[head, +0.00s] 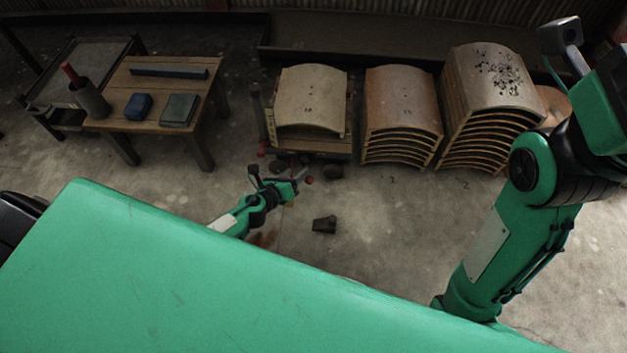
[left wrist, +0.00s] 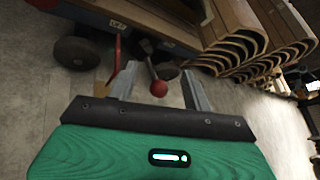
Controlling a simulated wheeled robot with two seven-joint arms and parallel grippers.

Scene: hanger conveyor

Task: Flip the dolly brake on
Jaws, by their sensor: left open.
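The dolly (head: 343,150) stands on the floor under the left pale curved panel, with a dark wheel (left wrist: 78,52) on the floor. A brake lever with a red ball knob (left wrist: 158,88) projects from its near side; the knob also shows in the head view (head: 309,180). My left gripper (head: 300,183) is low at the dolly's near side.
Stacks of curved panels (head: 402,105) (head: 492,85) stand right of the dolly. A small dark object (head: 324,224) lies on the floor nearby.

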